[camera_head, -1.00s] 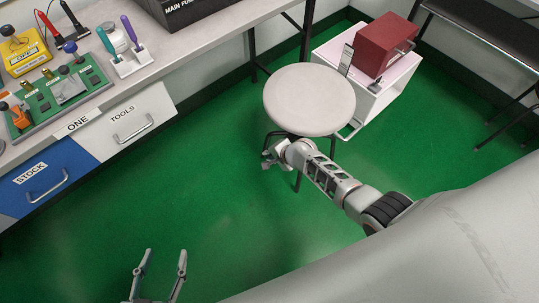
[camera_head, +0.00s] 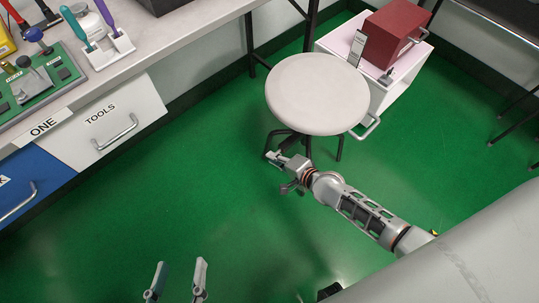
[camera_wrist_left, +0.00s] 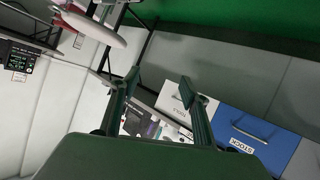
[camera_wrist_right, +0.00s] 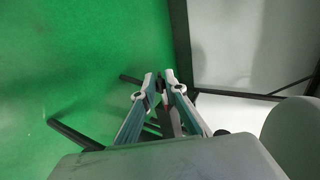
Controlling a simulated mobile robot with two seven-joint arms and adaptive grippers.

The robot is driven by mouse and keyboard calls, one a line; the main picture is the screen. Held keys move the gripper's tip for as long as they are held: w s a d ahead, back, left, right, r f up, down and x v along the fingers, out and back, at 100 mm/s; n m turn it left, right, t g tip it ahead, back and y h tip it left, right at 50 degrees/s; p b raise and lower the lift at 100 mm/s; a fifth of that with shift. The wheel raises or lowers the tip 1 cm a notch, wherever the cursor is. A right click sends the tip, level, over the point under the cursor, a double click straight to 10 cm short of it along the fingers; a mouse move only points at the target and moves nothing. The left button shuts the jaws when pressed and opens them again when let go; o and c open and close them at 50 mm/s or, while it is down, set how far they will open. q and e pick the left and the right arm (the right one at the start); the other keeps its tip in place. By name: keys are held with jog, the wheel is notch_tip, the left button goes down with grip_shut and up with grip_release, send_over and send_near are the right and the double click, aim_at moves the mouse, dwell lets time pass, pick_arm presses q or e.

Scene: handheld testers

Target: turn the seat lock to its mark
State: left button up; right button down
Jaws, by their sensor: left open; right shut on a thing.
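A round stool with a pale grey seat (camera_head: 317,93) stands on the green floor. My right gripper (camera_head: 274,158) is just below the left front edge of the seat, beside the dark stool legs. In the right wrist view its fingers (camera_wrist_right: 160,76) are closed together on a small dark part (camera_wrist_right: 160,84), which I take to be the seat lock. The fingers hide most of it, and I cannot make out its mark. My left gripper (camera_head: 181,265) is open and empty above the floor; it also shows open in the left wrist view (camera_wrist_left: 158,77).
A workbench with a TOOLS drawer (camera_head: 107,124) and a green board (camera_head: 40,83) runs along the left. A white cabinet (camera_head: 400,82) with a red box (camera_head: 394,35) stands close behind the stool at right. The floor (camera_head: 190,190) in front is clear.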

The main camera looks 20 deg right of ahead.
jog(key=t+b, duration=0.2)
jog(key=f+t+y+b, duration=0.1)
jog(key=t+b, duration=0.1)
jog(key=shift+s, duration=0.15)
pick_arm(q)
jog(key=shift+s+d+f+n+t+h, duration=0.15)
jog(key=shift+s+d+n, duration=0.15)
jog(key=shift+d+n, duration=0.65)
jog(key=shift+s+d+f+n+t+h, duration=0.1)
jog(key=shift+s+d+f+n, duration=0.15)
jog(key=shift+d+n, duration=0.7)
jog(key=shift+s+d+f+n+t+h, duration=0.1)
jog(key=shift+s+d+n, duration=0.4)
jog(key=shift+n, duration=0.8)
pick_arm(e)
jog(key=shift+t+y, duration=0.5)
jog(key=shift+t, duration=0.3)
pick_arm(q)
jog(key=shift+w+d, duration=0.15)
pick_arm(e)
jog(key=shift+t, duration=0.3)
jog(key=c, duration=2.1)
grip_release()
jog(key=shift+o, duration=0.3)
pick_arm(q)
jog(key=shift+f, duration=0.1)
